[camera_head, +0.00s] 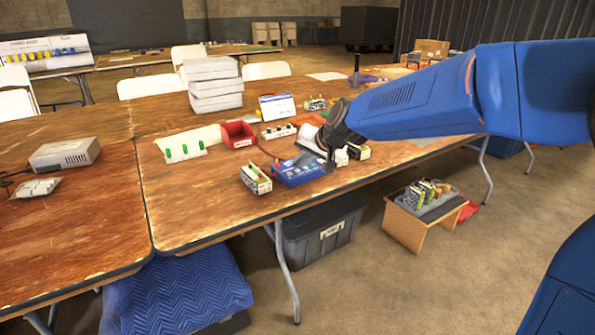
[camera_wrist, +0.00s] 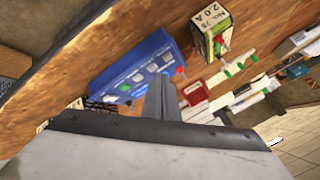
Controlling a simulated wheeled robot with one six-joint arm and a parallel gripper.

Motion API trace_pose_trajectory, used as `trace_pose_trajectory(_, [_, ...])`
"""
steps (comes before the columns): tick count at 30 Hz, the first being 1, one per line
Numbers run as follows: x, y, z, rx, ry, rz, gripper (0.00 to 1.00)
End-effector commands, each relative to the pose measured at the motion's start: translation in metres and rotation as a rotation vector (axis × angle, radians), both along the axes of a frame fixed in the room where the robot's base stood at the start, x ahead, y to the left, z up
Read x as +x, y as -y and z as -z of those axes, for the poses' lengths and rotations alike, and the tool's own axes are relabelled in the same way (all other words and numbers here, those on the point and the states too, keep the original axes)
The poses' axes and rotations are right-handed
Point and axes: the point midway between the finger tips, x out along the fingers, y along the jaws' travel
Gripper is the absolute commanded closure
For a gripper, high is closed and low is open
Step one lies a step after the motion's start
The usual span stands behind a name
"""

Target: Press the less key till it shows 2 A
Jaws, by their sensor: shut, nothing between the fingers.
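The blue charger (camera_head: 292,175) lies near the front edge of the wooden table, with a row of pale keys on its face. In the wrist view the blue charger (camera_wrist: 125,62) shows several keys, one greenish; I cannot read which is the less key, nor any displayed current. My gripper (camera_head: 330,165) is shut and empty, pointing down at the charger's right end. In the wrist view its fingertips (camera_wrist: 160,82) are together beside the key row; I cannot tell whether they touch. The fingers hide part of the charger.
A battery (camera_head: 256,179) stands left of the charger; its label reads "No. 78 2.0 A" in the wrist view (camera_wrist: 212,28). Another battery (camera_head: 358,152) stands to the right. A red bin (camera_head: 237,134) and a card (camera_head: 278,106) stand behind.

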Motion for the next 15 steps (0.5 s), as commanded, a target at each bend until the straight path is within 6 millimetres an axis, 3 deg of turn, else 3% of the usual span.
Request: trace_pose_trajectory(15, [0.0001,0.0001,-0.0092,0.001,0.001,0.002,1.00])
